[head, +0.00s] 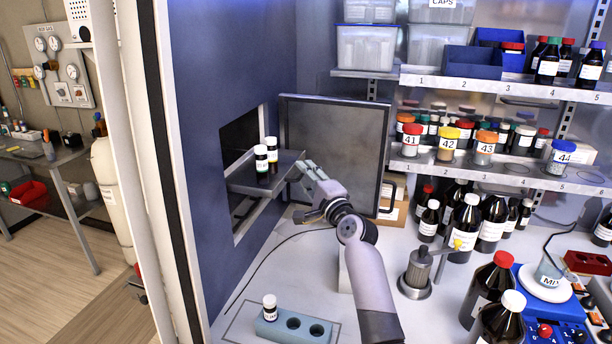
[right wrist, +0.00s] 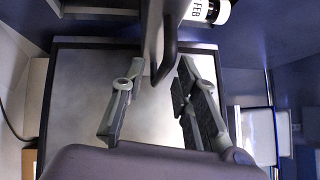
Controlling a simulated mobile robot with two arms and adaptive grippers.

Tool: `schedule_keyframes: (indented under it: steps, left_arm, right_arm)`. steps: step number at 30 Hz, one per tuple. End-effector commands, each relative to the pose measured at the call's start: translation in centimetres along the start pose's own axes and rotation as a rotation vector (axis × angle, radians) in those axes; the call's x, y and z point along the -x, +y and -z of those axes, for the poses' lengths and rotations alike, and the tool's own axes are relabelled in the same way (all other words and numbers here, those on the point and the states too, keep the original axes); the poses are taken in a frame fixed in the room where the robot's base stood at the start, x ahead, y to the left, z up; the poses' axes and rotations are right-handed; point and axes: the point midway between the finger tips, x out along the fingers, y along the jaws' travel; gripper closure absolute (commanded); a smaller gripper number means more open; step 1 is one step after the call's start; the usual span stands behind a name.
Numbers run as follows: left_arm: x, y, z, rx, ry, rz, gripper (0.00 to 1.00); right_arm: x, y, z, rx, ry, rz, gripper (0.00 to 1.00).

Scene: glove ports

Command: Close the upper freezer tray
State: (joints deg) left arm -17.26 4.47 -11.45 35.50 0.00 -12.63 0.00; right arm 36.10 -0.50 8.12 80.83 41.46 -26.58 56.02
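The upper freezer tray (head: 286,168) is a grey shelf sticking out of the dark opening in the blue wall. White-capped vials (head: 261,158) stand on it. My right gripper (head: 304,172) is at the tray's outer front end. In the right wrist view its two fingers are spread, and the tray's dark handle (right wrist: 167,45) reaches down between them with a gap on each side. A vial labelled FEB (right wrist: 208,11) shows at the top. The lower part of the opening is partly hidden under the tray. My left gripper is not in view.
The freezer door (head: 335,135), a grey panel in a dark frame, stands open behind my right gripper. A blue-grey vial block (head: 292,328) and a vial (head: 269,308) are on the bench in front. Bottles and a metal cylinder (head: 416,275) stand to the right.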

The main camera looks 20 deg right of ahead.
Motion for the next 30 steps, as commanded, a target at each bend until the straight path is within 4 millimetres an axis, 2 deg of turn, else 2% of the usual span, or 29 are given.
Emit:
schedule_keyframes:
  steps: [4,16,30]
  left_arm:
    - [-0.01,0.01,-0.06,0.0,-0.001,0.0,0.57]
    - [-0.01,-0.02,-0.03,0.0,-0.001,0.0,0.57]
    - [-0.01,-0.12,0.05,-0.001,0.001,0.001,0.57]
  right_arm:
    - [0.02,0.02,0.0,0.0,0.0,0.0,0.72]
    - [0.04,0.04,0.0,0.0,0.0,-0.001,0.99]
    - [0.05,0.1,-0.02,-0.001,-0.001,-0.002,1.0]
